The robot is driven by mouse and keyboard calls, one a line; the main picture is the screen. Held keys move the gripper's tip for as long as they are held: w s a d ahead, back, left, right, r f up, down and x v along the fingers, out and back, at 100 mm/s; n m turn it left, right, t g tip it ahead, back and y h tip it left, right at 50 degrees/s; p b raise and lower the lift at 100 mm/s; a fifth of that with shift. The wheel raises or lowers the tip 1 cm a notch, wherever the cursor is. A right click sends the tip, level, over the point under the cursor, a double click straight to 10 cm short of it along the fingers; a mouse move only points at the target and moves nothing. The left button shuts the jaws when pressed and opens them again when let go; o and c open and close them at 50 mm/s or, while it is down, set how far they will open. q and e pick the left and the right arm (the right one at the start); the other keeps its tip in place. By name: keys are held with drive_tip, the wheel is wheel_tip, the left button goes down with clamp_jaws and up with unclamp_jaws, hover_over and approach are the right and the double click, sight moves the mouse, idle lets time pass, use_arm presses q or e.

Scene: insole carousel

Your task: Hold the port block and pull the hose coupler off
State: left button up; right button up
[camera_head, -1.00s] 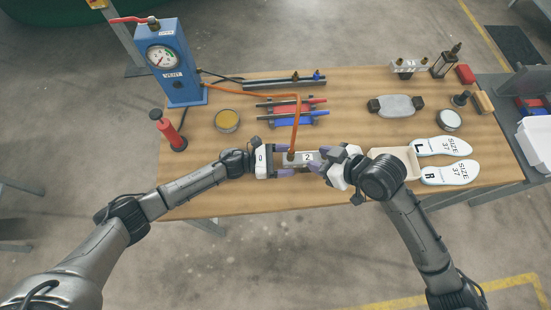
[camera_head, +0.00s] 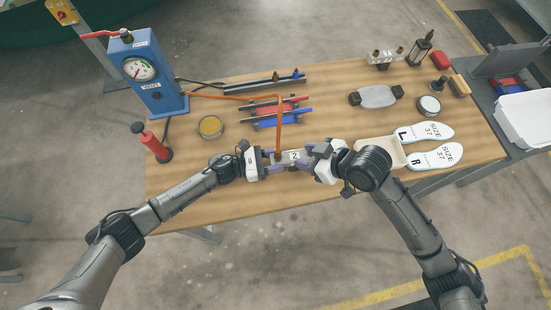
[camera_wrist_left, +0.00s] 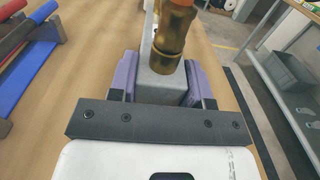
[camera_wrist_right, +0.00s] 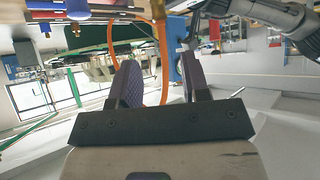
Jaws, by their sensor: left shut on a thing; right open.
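The port block (camera_head: 293,156) is a small grey block marked 2, at the table's front edge in the head view. My left gripper (camera_head: 274,168) is shut on it; the left wrist view shows the block (camera_wrist_left: 160,88) between the purple fingers. The brass hose coupler (camera_wrist_left: 172,38) stands upright on the block there. The orange hose (camera_head: 280,125) rises from it in the head view. My right gripper (camera_head: 312,157) is open at the block's right end. Its wrist view shows the orange hose (camera_wrist_right: 163,60) between the open fingers, with brass (camera_wrist_right: 157,8) at the top edge.
A blue gauge stand (camera_head: 148,75) and red hand pump (camera_head: 151,143) are at the left. Red and blue bars on a rack (camera_head: 277,112) lie behind the grippers. Insoles on a holder (camera_head: 384,152) lie close to my right arm. A grey pad (camera_head: 376,97) is farther back.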

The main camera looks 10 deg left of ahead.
use_arm(q)
drive_tip(key=c, duration=0.3)
use_arm(e)
drive_tip(key=shift+o, duration=0.6)
drive_tip(key=n+g+h, duration=0.4)
drive_tip(key=n, duration=0.1)
approach(278, 148)
drive_tip(key=a+f, duration=0.1)
drive_tip(key=s+a+f, duration=0.2)
drive_tip(key=a+f, duration=0.1)
drive_tip(key=shift+s+f, duration=0.1)
drive_tip(key=n+h, duration=0.1)
drive_tip(key=h, duration=0.1)
drive_tip(key=w+a+r+n+h, duration=0.1)
drive_tip(key=h, duration=0.1)
drive_tip(key=shift+w+a+n, duration=0.1)
drive_tip(key=shift+w+n, duration=0.15)
drive_tip(key=shift+n, duration=0.15)
drive_tip(key=shift+w+d+r+n+h, duration=0.25)
drive_tip(key=shift+w+r+n+h, duration=0.2)
drive_tip(key=shift+h, duration=0.35)
drive_tip(key=shift+f, duration=4.5)
